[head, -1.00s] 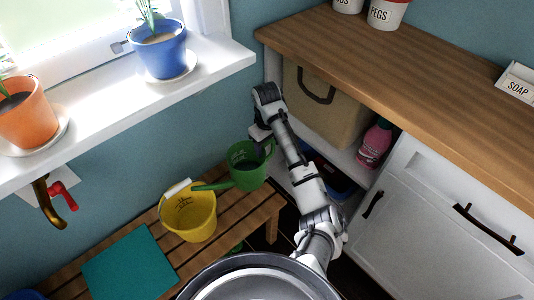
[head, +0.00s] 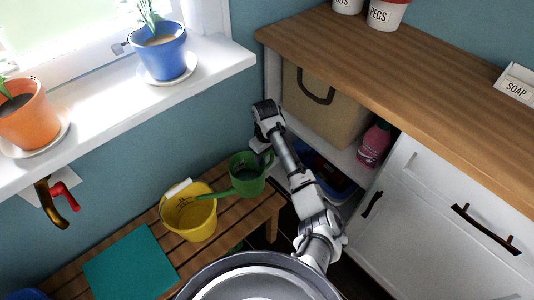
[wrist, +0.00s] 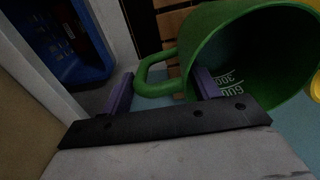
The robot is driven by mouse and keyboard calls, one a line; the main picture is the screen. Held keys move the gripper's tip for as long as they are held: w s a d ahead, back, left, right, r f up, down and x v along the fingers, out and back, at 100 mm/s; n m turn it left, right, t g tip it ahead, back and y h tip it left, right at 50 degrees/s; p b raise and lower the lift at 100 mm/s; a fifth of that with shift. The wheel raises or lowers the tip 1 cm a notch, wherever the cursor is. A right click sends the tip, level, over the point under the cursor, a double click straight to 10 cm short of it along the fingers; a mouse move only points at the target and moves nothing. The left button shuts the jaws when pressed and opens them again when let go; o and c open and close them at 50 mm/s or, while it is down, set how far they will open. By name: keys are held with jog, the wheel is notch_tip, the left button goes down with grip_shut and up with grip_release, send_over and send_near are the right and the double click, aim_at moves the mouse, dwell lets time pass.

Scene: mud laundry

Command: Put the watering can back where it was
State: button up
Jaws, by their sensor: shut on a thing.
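The green watering can (head: 246,182) is at the right end of the slatted wooden bench (head: 262,213), upright, with its spout pointing left to the rim of the yellow bucket (head: 190,218). I cannot tell whether its base touches the slats. My gripper (wrist: 160,88) is shut on the can's handle (wrist: 155,88), which lies between the two purple fingers in the wrist view. The can's open mouth and white measuring marks show in the wrist view (wrist: 245,55). In the head view, my wrist partly hides the fingers.
A teal mat (head: 130,262) lies on the bench left of the bucket. The windowsill (head: 215,70) with an orange pot (head: 28,118) and a blue pot (head: 160,55) overhangs behind. To the right are a shelf with a basket (head: 318,105), a pink bottle (head: 374,146) and a blue crate (head: 335,185).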

jog(key=o, duration=1.6)
jog(key=shift+c, duration=0.2)
jog(key=shift+r, duration=0.1)
notch_tip(320, 180, up, 13)
jog(key=shift+f+p, duration=0.2)
jog(key=shift+p, duration=0.2)
jog(key=shift+s+a, duration=0.1)
